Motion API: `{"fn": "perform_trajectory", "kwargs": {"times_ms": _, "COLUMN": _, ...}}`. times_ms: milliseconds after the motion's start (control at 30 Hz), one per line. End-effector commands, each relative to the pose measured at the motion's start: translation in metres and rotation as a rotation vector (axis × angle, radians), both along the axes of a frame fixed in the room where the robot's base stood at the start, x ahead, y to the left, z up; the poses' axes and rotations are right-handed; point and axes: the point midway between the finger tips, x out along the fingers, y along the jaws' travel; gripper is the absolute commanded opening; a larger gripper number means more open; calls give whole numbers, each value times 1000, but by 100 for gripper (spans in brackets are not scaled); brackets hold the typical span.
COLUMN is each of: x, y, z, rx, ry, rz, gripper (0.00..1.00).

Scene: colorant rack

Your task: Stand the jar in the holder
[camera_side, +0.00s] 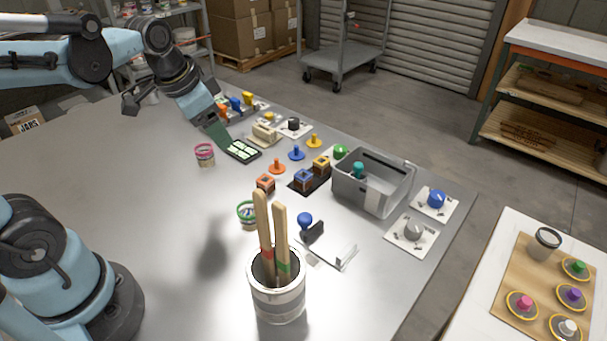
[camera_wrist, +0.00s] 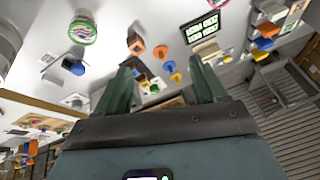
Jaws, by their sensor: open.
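Two small jars stand on the grey table in the side view. One has a pink rim (camera_side: 205,155). The other has a green rim (camera_side: 247,214) and also shows at the top of the wrist view (camera_wrist: 82,29). I cannot tell which is the task's jar, nor which fixture is the holder. A low white bracket (camera_side: 340,256) lies near the front edge. My gripper (camera_side: 222,146) is above the far part of the table, right of the pink-rimmed jar and close to a small display. In the wrist view its green fingers (camera_wrist: 166,82) are apart with nothing between them.
A white can (camera_side: 278,303) with two tall wooden sticks stands in front. A grey bin (camera_side: 373,187) stands at the right, beside dial plates (camera_side: 412,232). Coloured pegs and blocks (camera_side: 303,180) crowd the middle. The lit display (camera_side: 243,150) lies near my gripper. The left tabletop is clear.

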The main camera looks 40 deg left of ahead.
Motion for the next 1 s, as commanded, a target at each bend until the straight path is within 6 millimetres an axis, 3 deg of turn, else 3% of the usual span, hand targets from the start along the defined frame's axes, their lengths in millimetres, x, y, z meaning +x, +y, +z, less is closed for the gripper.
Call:
{"fn": "perform_trajectory", "kwargs": {"times_ms": 300, "x": 30, "y": 80, "z": -5, "rx": 71, "ry": 273, "rz": -290, "gripper": 70}}
{"fn": "perform_trajectory", "kwargs": {"times_ms": 500, "x": 36, "y": 118, "z": -17, "rx": 50, "ry": 377, "rz": -445, "gripper": 70}}
{"fn": "perform_trajectory", "kwargs": {"times_ms": 767, "x": 37, "y": 131, "z": -30, "rx": 36, "ry": 411, "rz": -511, "gripper": 70}}
{"fn": "perform_trajectory", "kwargs": {"times_ms": 1000, "x": 37, "y": 130, "z": -66, "rx": 38, "ry": 409, "rz": -510, "gripper": 70}}
